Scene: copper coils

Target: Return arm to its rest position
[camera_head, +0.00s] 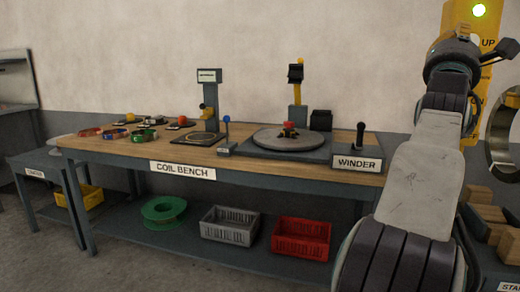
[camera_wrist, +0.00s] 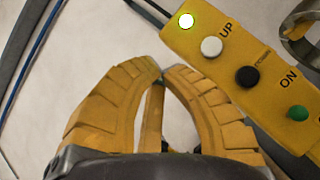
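My arm (camera_head: 425,165) rises along the right side of the head view, its upper end in front of a yellow control box (camera_head: 487,100). My gripper's fingers are not clear in the head view. In the wrist view, the two yellow ribbed fingers of my gripper (camera_wrist: 162,74) come together at the tips, with no object seen held between them. The control box (camera_wrist: 222,78) lies to the upper right of the fingers, with a lit green lamp, a white button by "UP", a black button and a green button by "ON". The fingertips appear apart from the box.
The coil bench (camera_head: 135,153) carries a winder with a round plate (camera_head: 290,139), posts and small coloured parts. A green spool (camera_head: 163,212), a grey crate (camera_head: 230,227) and a red crate (camera_head: 302,239) sit on its lower shelf. A metal ring (camera_head: 500,140) stands at the far right.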

